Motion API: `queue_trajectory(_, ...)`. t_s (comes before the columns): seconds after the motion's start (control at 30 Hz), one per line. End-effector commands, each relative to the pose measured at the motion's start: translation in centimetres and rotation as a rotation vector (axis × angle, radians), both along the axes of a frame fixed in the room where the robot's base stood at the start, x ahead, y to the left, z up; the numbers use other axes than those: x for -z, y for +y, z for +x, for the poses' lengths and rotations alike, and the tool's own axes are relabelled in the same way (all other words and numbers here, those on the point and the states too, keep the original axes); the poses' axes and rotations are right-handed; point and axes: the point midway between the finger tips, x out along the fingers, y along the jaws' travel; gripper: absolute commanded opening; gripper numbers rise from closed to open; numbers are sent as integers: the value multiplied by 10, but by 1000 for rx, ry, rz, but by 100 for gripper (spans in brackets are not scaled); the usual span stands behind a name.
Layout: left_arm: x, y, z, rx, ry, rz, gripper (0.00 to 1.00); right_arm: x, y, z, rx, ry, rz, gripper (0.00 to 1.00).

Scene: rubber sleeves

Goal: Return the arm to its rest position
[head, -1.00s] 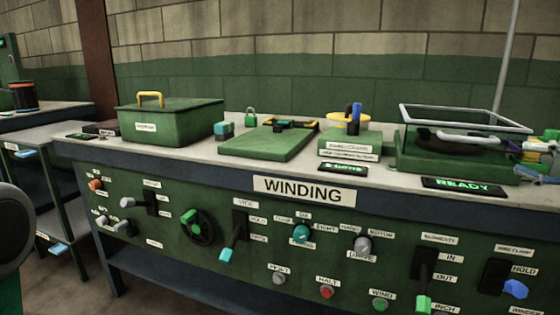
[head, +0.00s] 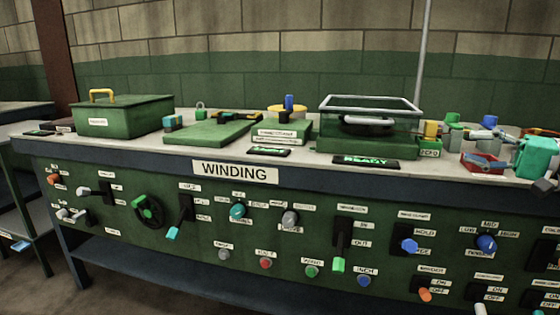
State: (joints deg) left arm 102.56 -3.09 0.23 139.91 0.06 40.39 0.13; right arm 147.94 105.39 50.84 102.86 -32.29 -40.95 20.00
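My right gripper (head: 545,185) shows only in part at the right edge of the head view, low over the bench top. Its dark fingers are small and cut off by the frame, so I cannot tell whether they are open or shut, or whether they hold anything. A teal-green block (head: 537,158) shows just above it. My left gripper is not in view.
The green WINDING bench (head: 330,185) spans the view, its front full of levers and knobs. On it stand a green box (head: 115,118), a flat green plate (head: 208,133), a wire-framed green unit (head: 365,145) and a red tray (head: 485,163).

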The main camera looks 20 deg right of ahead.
Motion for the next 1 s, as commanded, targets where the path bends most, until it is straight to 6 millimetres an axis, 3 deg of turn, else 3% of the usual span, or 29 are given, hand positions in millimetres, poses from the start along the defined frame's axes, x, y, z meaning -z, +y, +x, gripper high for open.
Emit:
queue_trajectory(0.27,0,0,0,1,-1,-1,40,18,56,28,-59,66,-74,32)
queue_trajectory(0.43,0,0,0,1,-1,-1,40,43,109,47,-107,130,-141,32)
queue_trajectory(0.53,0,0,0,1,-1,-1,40,70,149,55,-145,184,-193,32)
queue_trajectory(0.67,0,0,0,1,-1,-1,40,130,214,57,-207,291,-287,32)
queue_trajectory(0.77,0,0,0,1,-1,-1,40,190,261,43,-253,388,-375,32)
queue_trajectory(0.9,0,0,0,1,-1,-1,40,276,308,3,-314,517,-516,32)
queue_trajectory(1.0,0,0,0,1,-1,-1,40,334,327,-38,-352,603,-631,32)
